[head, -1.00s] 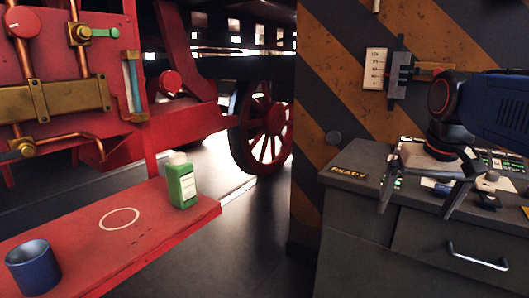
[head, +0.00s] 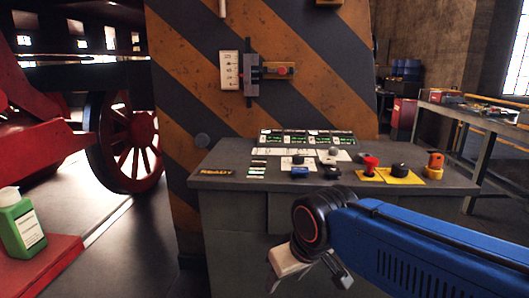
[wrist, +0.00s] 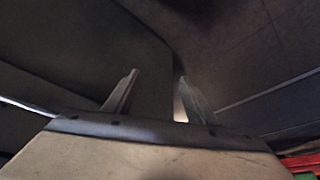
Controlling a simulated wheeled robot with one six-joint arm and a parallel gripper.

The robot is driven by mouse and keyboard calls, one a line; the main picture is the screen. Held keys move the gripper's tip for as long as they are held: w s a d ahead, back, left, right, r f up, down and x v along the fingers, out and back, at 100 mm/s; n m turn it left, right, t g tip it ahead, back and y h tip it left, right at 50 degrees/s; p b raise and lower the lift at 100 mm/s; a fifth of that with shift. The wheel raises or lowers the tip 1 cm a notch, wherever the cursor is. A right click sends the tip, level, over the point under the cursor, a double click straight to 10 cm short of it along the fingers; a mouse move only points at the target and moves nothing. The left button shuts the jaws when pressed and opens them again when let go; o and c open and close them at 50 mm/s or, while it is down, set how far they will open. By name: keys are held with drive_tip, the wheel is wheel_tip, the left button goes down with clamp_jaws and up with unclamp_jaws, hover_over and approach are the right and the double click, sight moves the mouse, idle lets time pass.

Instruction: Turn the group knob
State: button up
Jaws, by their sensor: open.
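The control console (head: 228,163) stands ahead in the head view, with several knobs and buttons on its sloped top. A black round knob (head: 400,170) sits on a yellow plate, and a small grey-white knob (head: 333,152) sits near the display panel. I cannot tell which one is the group knob. My gripper (head: 309,287) is low in front of the console, below its top, fingers apart and empty. In the wrist view, my gripper (wrist: 159,76) shows two separated fingers against dark surfaces, with no knob visible.
A red mushroom button (head: 370,163) and an orange control (head: 434,162) flank the black knob. A striped pillar (head: 185,60) with a gauge rises behind. A green bottle (head: 22,225) stands on a red bench at left. A workbench (head: 470,118) stands at right.

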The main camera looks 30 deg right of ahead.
drive_tip(key=w+d+r+m+g, duration=0.1)
drive_tip(key=w+d+r+m, duration=0.2)
drive_tip(key=r, duration=0.4)
drive_tip(key=w+d+r+m, duration=0.1)
drive_tip(key=w+r+m, duration=0.1)
drive_tip(key=w+r, duration=0.4)
wheel_tip(320, 180, up, 22)
drive_tip(key=m+g, duration=0.4)
drive_tip(key=m, duration=1.2)
hover_over(298, 155)
wheel_tip(298, 155, down, 17)
drive_tip(key=shift+s+a+f, duration=0.1)
drive_tip(key=shift+s+a, duration=0.05)
drive_tip(key=shift+c, duration=0.2)
drive_tip(key=c, duration=1)
